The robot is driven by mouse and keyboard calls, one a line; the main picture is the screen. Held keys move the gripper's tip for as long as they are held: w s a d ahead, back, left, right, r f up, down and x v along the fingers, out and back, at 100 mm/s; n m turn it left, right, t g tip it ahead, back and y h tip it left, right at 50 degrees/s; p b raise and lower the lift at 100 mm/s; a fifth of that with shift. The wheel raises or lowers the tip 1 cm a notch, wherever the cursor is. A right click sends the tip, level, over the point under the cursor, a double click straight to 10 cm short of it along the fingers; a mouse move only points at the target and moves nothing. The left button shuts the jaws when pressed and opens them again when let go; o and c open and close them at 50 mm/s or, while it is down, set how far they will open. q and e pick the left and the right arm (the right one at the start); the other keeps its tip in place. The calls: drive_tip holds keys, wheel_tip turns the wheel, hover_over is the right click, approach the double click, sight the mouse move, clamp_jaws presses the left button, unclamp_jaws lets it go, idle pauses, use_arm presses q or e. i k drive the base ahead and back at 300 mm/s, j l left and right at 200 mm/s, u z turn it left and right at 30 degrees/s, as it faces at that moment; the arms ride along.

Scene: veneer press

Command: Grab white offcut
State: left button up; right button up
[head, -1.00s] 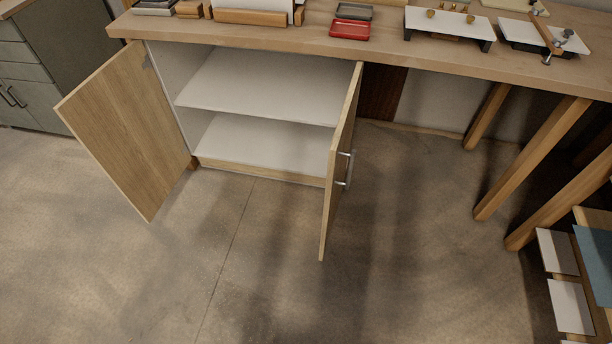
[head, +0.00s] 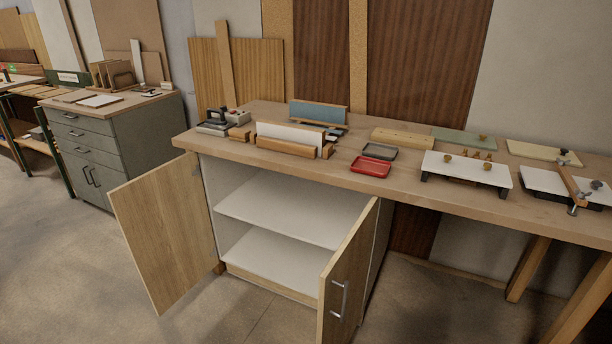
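Several white pieces show in the head view, and I cannot tell for sure which is the white offcut. A white panel (head: 290,134) stands upright in a wooden holder (head: 286,148) on the workbench. A small flat white piece (head: 100,101) lies on top of the grey drawer cabinet at the left. A white plate (head: 466,168) with brass knobs rests on dark feet on the bench, and another white plate (head: 545,181) lies under a wooden clamp bar (head: 573,186). Neither of my grippers is in view.
The workbench (head: 225,148) also carries a red tray (head: 371,167), a dark tray (head: 380,151) and a blue panel (head: 318,113). Below it, a cupboard stands open and empty, its left door (head: 165,230) and right door (head: 347,275) swung outward. A grey drawer cabinet (head: 125,150) stands left.

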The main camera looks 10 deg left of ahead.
sight(316, 136)
drive_tip(key=i+j, duration=0.15)
drive_tip(key=j, duration=0.15)
drive_tip(key=i+j, duration=0.15)
drive_tip(key=j, duration=0.15)
drive_tip(key=i+j+z, duration=0.1)
drive_tip(key=j, duration=0.2)
drive_tip(key=i+j, duration=0.15)
drive_tip(key=j, duration=0.15)
